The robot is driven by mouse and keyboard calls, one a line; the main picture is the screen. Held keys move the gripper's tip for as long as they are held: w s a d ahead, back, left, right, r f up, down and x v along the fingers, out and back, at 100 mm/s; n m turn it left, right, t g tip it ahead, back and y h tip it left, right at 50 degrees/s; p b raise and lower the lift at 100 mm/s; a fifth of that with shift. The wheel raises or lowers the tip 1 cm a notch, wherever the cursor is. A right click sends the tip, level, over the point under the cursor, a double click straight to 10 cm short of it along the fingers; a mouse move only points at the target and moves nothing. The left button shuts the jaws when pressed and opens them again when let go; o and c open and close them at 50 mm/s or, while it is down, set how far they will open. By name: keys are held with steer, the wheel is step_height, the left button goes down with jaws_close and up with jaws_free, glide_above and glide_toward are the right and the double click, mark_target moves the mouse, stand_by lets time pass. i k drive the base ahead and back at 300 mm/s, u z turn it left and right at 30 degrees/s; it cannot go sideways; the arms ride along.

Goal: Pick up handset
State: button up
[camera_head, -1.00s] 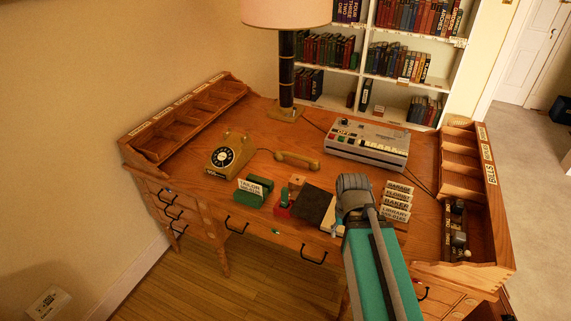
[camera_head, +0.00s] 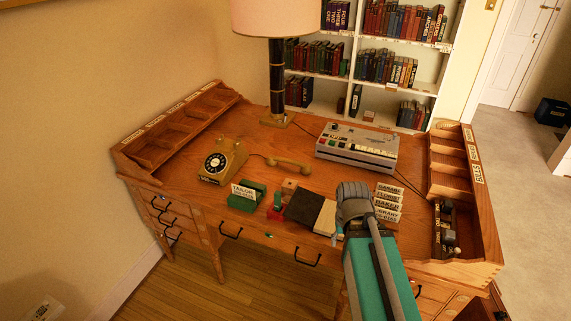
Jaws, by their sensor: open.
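The tan handset (camera_head: 289,165) lies off its cradle on the desk top, right of the tan rotary telephone (camera_head: 222,161). A cord seems to run between them. My gripper (camera_head: 353,193) is the dark grey end of my arm, over the front of the desk. It is to the right of and nearer than the handset, well apart from it. Its fingers are hard to make out from this angle, and nothing shows held in it.
A grey answering machine (camera_head: 357,147) stands behind and right of the handset. A tall lamp (camera_head: 277,85) stands behind it. Name cards, a green holder (camera_head: 246,198), a red item and a dark book (camera_head: 303,205) line the front. Wooden organisers (camera_head: 180,125) flank the desk (camera_head: 190,196).

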mark_target(306, 170)
steer(key=z, duration=0.1)
steer(key=i, duration=0.9)
steer(key=u, duration=0.1)
